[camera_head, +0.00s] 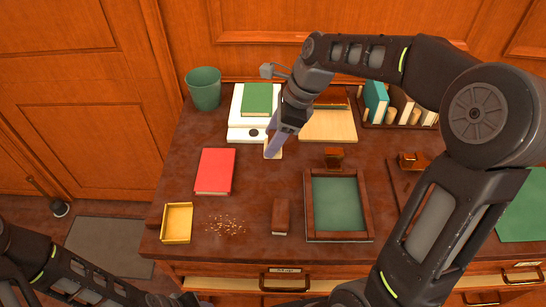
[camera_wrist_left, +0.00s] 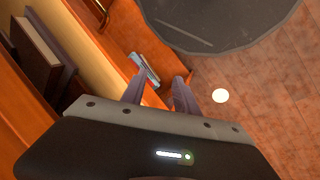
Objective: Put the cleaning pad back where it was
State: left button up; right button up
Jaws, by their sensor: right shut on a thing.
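My right gripper (camera_head: 271,150) reaches down at the back middle of the desk, its fingers shut on a small pale flat piece (camera_head: 278,154), mostly hidden by them. This may be the cleaning pad; I cannot tell whether it touches the desk top.
A red book (camera_head: 215,171), yellow box (camera_head: 177,223), brown crumbs (camera_head: 226,225), brown block (camera_head: 281,217) and green-lined wooden tray (camera_head: 310,225) lie on the desk. A green bin (camera_head: 204,89) stands back left. The front drawer (camera_head: 235,284) is partly open.

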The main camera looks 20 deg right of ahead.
jog(key=shift+f, duration=0.8)
jog(key=shift+f, duration=2.5)
jog(key=shift+f, duration=0.1)
jog(key=o, duration=1.2)
jog(key=v, duration=1.2)
jog(key=shift+a, duration=0.1)
